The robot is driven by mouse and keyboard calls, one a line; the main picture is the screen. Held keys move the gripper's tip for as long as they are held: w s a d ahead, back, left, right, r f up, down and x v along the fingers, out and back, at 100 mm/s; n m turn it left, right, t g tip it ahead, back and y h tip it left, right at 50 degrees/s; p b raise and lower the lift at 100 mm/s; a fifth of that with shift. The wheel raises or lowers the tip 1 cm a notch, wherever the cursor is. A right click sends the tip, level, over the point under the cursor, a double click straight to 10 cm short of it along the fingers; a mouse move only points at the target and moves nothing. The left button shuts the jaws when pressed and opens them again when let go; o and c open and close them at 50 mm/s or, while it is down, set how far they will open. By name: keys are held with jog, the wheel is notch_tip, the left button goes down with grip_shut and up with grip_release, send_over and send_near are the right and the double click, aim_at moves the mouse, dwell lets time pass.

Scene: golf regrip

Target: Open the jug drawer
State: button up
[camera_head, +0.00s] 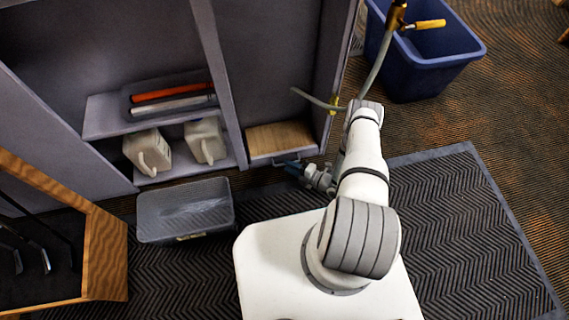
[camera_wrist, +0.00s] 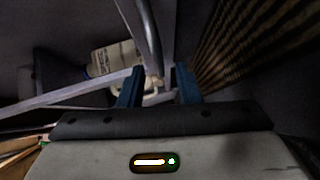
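A low unit with a light wooden surface (camera_head: 280,137) sits in the right bay of the grey cabinet. A small dark handle (camera_head: 286,159) shows on its front edge in the head view. My gripper (camera_head: 292,170) is at this front, close to the handle; contact cannot be told there. In the wrist view my gripper (camera_wrist: 158,88) has its two blue fingers apart, with a pale bar-like piece showing between or just beyond them. A white jug (camera_wrist: 112,58) shows beyond the fingers. Two pale jugs, a left one (camera_head: 147,152) and a right one (camera_head: 205,140), stand on the lower left shelf.
A clear lidded bin (camera_head: 185,210) lies on the mat left of my base. A wooden-sided case (camera_head: 105,255) is at far left. A blue bin (camera_head: 425,75) stands at upper right. The mat (camera_head: 450,220) to the right is clear.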

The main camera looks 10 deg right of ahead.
jog(key=shift+b+x, duration=0.35)
jog(key=shift+x, duration=1.35)
jog(key=shift+c, duration=0.3)
grip_shut()
